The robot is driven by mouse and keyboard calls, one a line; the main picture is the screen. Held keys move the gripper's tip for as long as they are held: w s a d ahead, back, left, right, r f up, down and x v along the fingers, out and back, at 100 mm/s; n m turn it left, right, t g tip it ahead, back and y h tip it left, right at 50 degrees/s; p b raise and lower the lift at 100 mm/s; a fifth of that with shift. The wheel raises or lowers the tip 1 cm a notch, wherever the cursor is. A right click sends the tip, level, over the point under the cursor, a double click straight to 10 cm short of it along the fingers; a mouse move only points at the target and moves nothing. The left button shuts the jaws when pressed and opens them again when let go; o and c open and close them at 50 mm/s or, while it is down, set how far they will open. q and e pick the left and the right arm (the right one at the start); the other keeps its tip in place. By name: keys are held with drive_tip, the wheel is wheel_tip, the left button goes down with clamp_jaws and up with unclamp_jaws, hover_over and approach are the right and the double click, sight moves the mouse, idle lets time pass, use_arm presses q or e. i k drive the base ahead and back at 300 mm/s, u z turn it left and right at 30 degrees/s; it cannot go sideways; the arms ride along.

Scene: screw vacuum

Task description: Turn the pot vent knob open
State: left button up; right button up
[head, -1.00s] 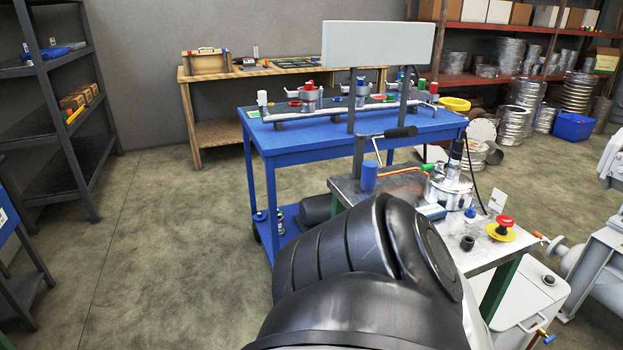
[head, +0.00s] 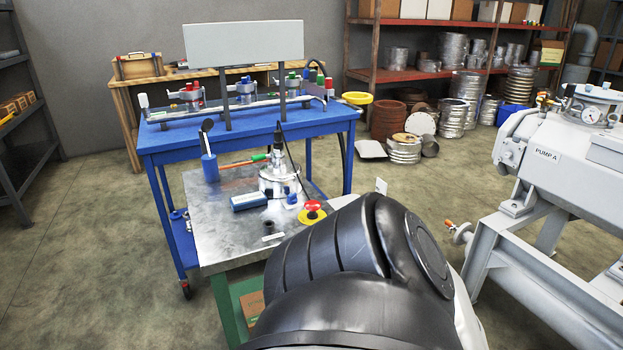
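A silver metal pot (head: 278,181) with fittings on its lid stands on the steel-topped table (head: 225,228). A thin dark cable rises from its top. A blue knob-like part (head: 292,198) shows low at the pot's right front. I cannot tell which fitting is the vent knob or how it is turned. A large black rounded part of my own arm fills the lower middle, in front of the table's right side. Neither of my grippers is in view, and nothing of mine is seen touching the pot.
A blue bench (head: 178,146) stands behind. A grey pump (head: 567,160) stands on the right. Floor is free on the left.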

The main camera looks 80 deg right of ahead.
sight(291, 200)
drive_tip(key=z, duration=1.35)
drive_tip(key=i, duration=0.1)
drive_tip(key=z, duration=0.25)
